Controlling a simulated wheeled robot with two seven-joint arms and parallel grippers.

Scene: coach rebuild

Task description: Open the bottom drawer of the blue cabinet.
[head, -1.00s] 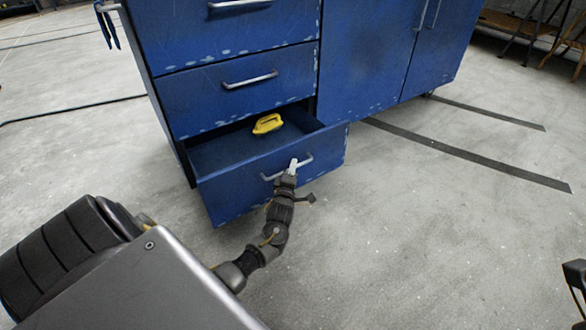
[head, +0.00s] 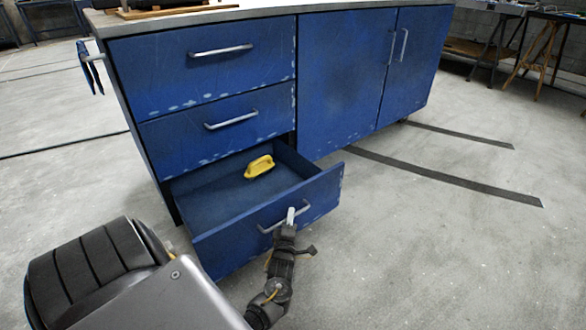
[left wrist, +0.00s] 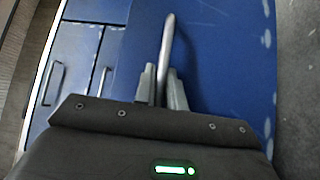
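The blue cabinet (head: 345,85) stands ahead with its bottom drawer (head: 262,240) pulled well out. A yellow object (head: 259,166) lies inside the drawer towards its back. My left gripper (head: 290,217) is at the front of this drawer, on its metal handle (head: 310,208). In the left wrist view the two fingers (left wrist: 162,88) stand on either side of the handle bar (left wrist: 168,45), close against it. My right gripper is not in view.
The two drawers above are shut, with metal handles (head: 231,119). The double doors (head: 372,80) at the right are shut. Grey floor (head: 430,250) is clear to the right, with dark stripes (head: 440,177) on it. Trestle tables (head: 530,40) stand far back.

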